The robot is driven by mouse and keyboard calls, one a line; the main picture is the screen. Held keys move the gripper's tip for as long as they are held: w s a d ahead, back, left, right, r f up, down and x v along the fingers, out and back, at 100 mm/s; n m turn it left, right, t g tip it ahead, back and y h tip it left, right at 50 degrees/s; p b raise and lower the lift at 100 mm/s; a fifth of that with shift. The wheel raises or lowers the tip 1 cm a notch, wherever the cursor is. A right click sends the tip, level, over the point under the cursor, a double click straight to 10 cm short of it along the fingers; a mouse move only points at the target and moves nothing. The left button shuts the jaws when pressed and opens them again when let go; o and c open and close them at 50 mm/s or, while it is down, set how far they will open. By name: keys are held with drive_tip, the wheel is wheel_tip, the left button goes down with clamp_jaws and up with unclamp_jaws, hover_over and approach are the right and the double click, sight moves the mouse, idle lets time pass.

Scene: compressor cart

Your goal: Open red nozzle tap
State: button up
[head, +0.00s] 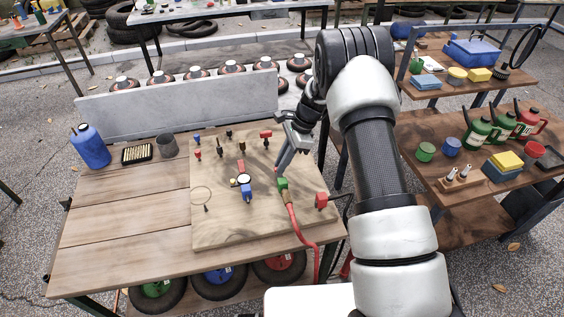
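A wooden board (220,225) on the cart carries small coloured fittings. A red T-shaped piece (266,136) stands near its back right, and a smaller red piece (198,154) stands at its back left. A gauge fitting (242,180) has a red upper part and a blue lower part. I cannot tell which red piece is the nozzle tap. My gripper (281,160) is above the board's right side, just right of the red T-shaped piece and above the green fitting (283,188). Its finger gap is not clear from this angle, and no held object is visible.
A red hose (297,228) runs from the green fitting over the board's front edge. A blue bottle (90,146) and grey cup (167,147) stand left. A grey panel (180,103) rises behind. The left planks are clear.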

clamp_jaws()
drive_tip(key=n+b, duration=0.1)
drive_tip(key=n+g+b, duration=0.1)
drive_tip(key=shift+w+f+n, duration=0.15)
drive_tip(key=shift+w+n, duration=0.05)
drive_tip(key=shift+n, duration=0.2)
drive_tip(key=n+b, duration=0.1)
drive_tip(key=n, duration=0.1)
drive_tip(key=n+g+h+b, duration=0.1)
drive_tip(key=n, duration=0.1)
drive_tip(key=shift+w+a+n, duration=0.15)
drive_tip(key=shift+a+n, duration=0.05)
drive_tip(key=shift+n, duration=0.1)
drive_tip(key=n+h, duration=0.1)
drive_tip(key=n, duration=0.1)
drive_tip(key=n+g+h+b, duration=0.1)
drive_tip(key=n, duration=0.1)
drive_tip(key=shift+w+a, duration=0.1)
drive_tip(key=shift+a, duration=0.1)
drive_tip(key=shift+a+n+h+b, duration=0.15)
drive_tip(key=shift+n+h+b, duration=0.45)
drive_tip(key=shift+n, duration=1.6)
drive_tip(key=shift+r+n, duration=0.2)
drive_tip(key=shift+n, duration=0.1)
